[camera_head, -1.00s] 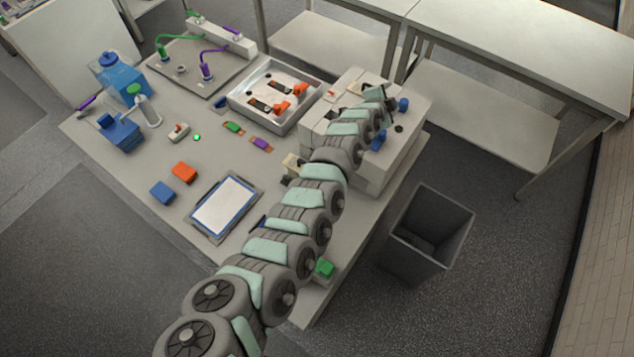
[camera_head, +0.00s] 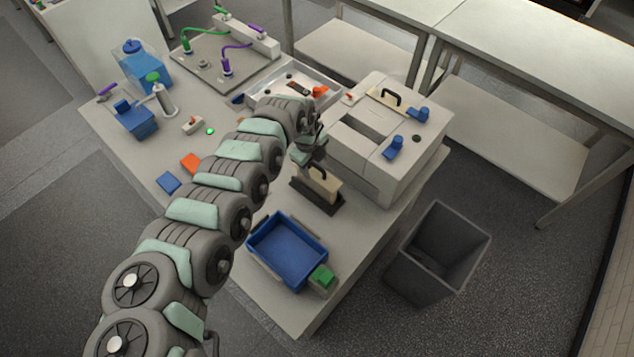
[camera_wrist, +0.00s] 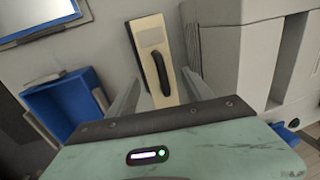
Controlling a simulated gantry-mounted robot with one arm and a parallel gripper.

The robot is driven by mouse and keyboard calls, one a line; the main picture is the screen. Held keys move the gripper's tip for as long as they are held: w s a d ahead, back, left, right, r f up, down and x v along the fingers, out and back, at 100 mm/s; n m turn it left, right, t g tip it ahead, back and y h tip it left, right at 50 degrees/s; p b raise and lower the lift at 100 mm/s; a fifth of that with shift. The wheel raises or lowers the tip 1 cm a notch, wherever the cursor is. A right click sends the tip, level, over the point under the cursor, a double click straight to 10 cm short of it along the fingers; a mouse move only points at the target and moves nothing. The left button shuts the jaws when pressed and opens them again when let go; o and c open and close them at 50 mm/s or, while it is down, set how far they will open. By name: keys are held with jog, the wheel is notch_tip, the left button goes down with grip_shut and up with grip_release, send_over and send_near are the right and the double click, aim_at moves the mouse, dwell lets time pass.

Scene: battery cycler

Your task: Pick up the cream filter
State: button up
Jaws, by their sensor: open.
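A cream filter (camera_head: 325,183) with a black handle stands in a dark holder (camera_head: 316,197) beside the white machine. In the wrist view the cream filter (camera_wrist: 150,38) lies ahead of my gripper (camera_wrist: 161,78), with its black handle lying between the two grey fingers. My gripper (camera_head: 312,158) is just above the filter in the head view. The fingers are spread and hold nothing; whether they touch the filter cannot be told. A second cream piece (camera_head: 380,98) with a black handle sits on top of the machine.
The white machine (camera_head: 375,165) with blue knobs stands close to the right of the holder. A blue bin (camera_head: 290,250) and a green block (camera_head: 322,276) are near the table's front edge. A grey waste bin (camera_head: 437,250) stands on the floor.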

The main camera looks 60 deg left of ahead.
aim_at(315, 173)
jog(key=f, duration=0.4)
jog(key=shift+w+f+b, duration=0.2)
jog(key=shift+f+b, duration=0.1)
jog(key=shift+a+f, duration=0.25)
jog(key=shift+f, duration=0.25)
grip_shut()
dwell(0.3)
